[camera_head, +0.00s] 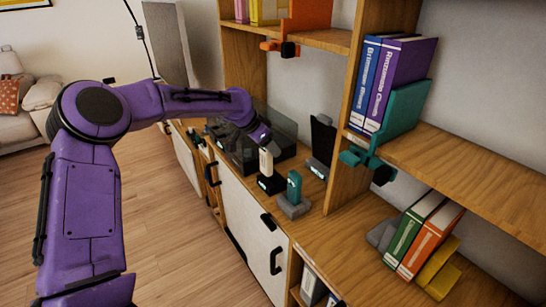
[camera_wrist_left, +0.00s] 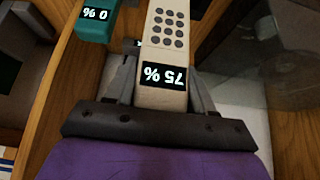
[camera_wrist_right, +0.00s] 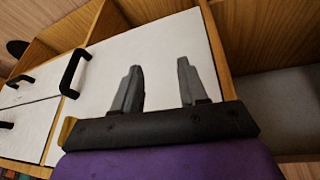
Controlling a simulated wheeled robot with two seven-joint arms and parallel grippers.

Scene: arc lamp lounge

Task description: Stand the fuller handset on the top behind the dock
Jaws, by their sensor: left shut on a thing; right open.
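A cream handset (camera_head: 266,162) stands upright at a small black base (camera_head: 271,184) on the cabinet top; I cannot tell whether it is seated in it. My left gripper (camera_head: 262,140) is shut on it from above. In the left wrist view the same cream handset (camera_wrist_left: 163,98) shows 75 % between the fingers (camera_wrist_left: 160,82). A teal handset (camera_head: 294,186) stands in a grey base (camera_head: 294,209) beside it; in the left wrist view the teal handset (camera_wrist_left: 97,18) shows 0 %. My right gripper (camera_wrist_right: 160,88) is open and empty, seen only in its wrist view, near white cabinet doors.
A dark upright panel on a grey foot (camera_head: 317,168) stands behind the handsets. A dark transparent box (camera_head: 283,135) is to the left. Teal bookend (camera_head: 398,117) and books (camera_head: 398,75) fill the shelf at right. The cabinet top (camera_head: 343,228) right of the handsets has bare room.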

